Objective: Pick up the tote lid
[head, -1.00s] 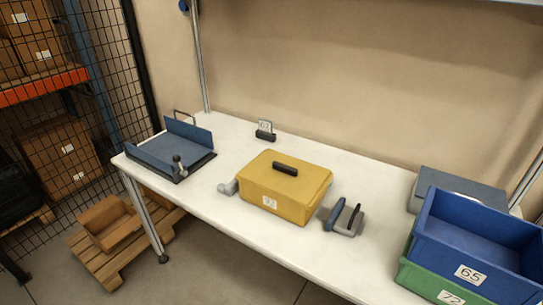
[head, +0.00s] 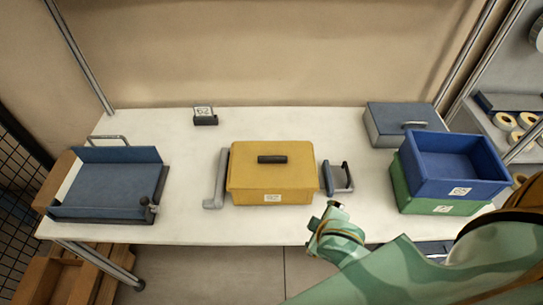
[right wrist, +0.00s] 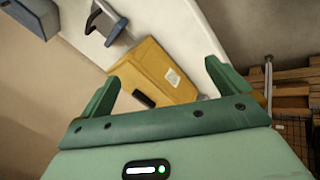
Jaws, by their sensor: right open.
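The yellow tote (head: 272,190) sits on the white table in the middle of the head view. Its yellow lid (head: 245,160) is on top, with a dark bar handle (head: 272,159). In the right wrist view the tote (right wrist: 165,65) lies beyond the fingers, with the dark handle (right wrist: 144,99) near the gripper's base. My left gripper is not in view.
A grey bracket (head: 217,180) stands left of the tote and a handled grey block (head: 338,178) right of it. A blue tray (head: 110,185) is at the left. A blue crate (head: 455,170) on a green crate (head: 440,207) and a grey-blue box (head: 400,122) are at the right.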

